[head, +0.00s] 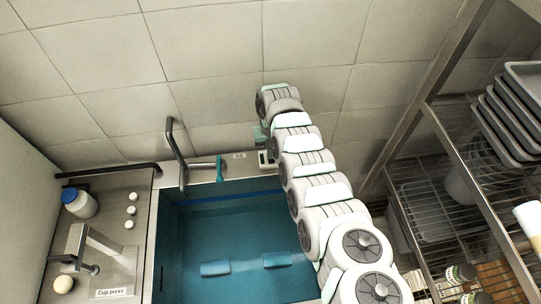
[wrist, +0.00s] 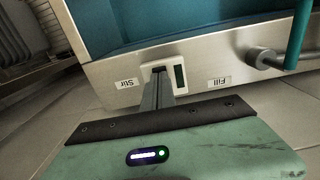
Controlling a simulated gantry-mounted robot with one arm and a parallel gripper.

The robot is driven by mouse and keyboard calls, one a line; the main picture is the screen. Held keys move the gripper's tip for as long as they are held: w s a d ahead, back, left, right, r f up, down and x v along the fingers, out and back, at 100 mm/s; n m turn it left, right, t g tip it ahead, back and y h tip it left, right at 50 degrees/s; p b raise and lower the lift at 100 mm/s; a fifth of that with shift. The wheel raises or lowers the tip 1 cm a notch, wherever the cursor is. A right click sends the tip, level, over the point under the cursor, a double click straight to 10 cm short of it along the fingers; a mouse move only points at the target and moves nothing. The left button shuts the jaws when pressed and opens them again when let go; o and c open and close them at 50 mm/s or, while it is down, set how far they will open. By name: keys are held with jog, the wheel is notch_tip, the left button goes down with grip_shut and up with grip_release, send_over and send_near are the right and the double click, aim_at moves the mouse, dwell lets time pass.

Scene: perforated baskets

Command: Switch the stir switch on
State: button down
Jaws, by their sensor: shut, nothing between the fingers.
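A small white switch panel (wrist: 172,64) sits on the steel rim of the sink, with a "Stir" label (wrist: 126,84) on its left and a "Fill" label (wrist: 219,82) on its right in the wrist view. A dark slot (wrist: 180,77) shows on the Fill side. My gripper (wrist: 159,74) is shut and empty, its fingertips at the Stir side of the panel. They cover most of the stir switch, so its position and any contact cannot be told. In the head view the panel (head: 263,158) is partly hidden by my arm.
The sink basin (head: 172,250) holds blue water with submerged blocks. A teal-handled tap (wrist: 297,35) stands right of the panel in the wrist view. A cup press (head: 100,250) and a blue-lidded jar (head: 80,203) are at left. Wire shelves (head: 430,200) with trays stand at right.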

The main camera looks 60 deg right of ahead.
jog(key=shift+f+b, duration=0.6)
jog(key=shift+f, duration=0.4)
dwell(0.4)
jog(key=shift+r, duration=0.1)
notch_tip(320, 180, up, 7)
jog(key=p, duration=0.6)
dwell(0.7)
